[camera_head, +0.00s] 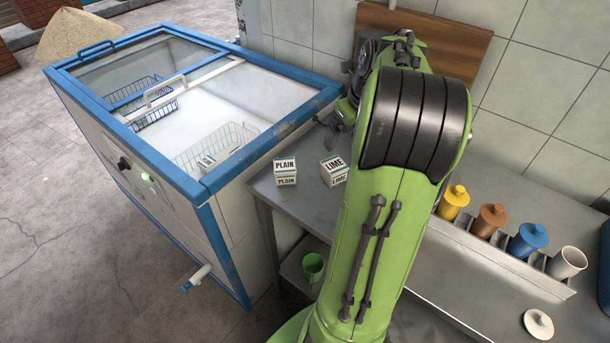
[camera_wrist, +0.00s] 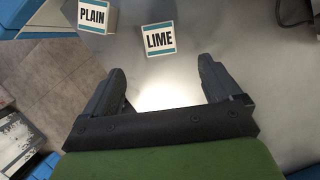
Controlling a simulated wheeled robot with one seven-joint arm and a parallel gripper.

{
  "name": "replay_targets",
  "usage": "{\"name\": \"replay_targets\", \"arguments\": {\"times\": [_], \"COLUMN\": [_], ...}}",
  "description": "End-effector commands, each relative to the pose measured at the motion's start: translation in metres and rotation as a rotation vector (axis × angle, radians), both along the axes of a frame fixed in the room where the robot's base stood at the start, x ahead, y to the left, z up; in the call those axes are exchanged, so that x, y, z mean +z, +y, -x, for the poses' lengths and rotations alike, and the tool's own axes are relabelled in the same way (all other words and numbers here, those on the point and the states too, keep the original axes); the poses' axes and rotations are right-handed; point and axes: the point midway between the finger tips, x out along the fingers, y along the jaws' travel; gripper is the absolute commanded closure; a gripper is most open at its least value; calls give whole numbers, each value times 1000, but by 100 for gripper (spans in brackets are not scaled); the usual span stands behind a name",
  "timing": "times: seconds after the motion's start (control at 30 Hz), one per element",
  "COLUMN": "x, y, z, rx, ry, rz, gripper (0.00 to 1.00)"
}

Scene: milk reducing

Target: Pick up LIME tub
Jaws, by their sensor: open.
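The LIME tub (camera_head: 334,171) is a small white box-like tub with teal edging and dark lettering. It stands on the metal counter, just left of my arm in the head view. In the wrist view the LIME tub (camera_wrist: 159,39) lies ahead of my gripper (camera_wrist: 162,82), roughly centred between its two dark fingers. The fingers are apart with nothing between them, and the tub is beyond their tips. In the head view the gripper is mostly hidden behind my green arm.
A similar PLAIN tub (camera_head: 285,171) stands left of the LIME tub, with a gap between; it also shows in the wrist view (camera_wrist: 97,15). A blue-edged chest freezer (camera_head: 215,180) adjoins the counter (camera_head: 290,205) on the left. Several lidded canisters (camera_head: 490,220) stand at right.

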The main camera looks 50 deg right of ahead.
Motion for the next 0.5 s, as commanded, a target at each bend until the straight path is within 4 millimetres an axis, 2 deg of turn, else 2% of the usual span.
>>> {"name": "replay_targets", "arguments": {"times": [0.07, 0.4, 0.5], "x": [-9, -88, -100], "y": [-3, -8, -10], "z": [0, -24, -28], "rx": [-20, -15, -16], "ry": [-1, 0, -1], "rz": [-8, -9, -7], "gripper": [8, 8, 8]}}
